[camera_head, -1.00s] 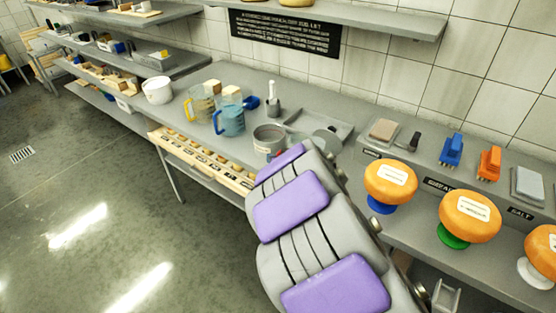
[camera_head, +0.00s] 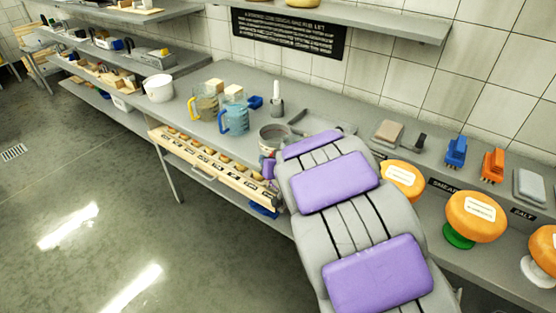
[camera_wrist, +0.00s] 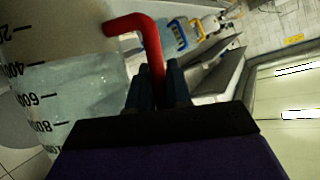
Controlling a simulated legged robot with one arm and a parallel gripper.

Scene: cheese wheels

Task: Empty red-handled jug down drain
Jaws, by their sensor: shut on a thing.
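The red handle (camera_wrist: 150,50) of the jug shows in the wrist view, with the dark fingers of my gripper (camera_wrist: 158,88) shut on it. The clear jug wall (camera_wrist: 85,95) is at the left, with black volume marks and pale, see-through contents. Its rim is out of frame, and I cannot tell its exact tilt. In the head view my arm hides the held jug and the gripper. A floor drain grate (camera_head: 13,152) lies at the far left on the concrete floor, well away from my arm.
A yellow-handled jug (camera_head: 205,106), a blue-handled jug (camera_head: 234,119), a white bucket (camera_head: 158,88) and a grey pot (camera_head: 272,136) stand on the counter. Orange cheese wheels (camera_head: 476,213) sit on stands at the right. The floor at the left (camera_head: 95,200) is clear.

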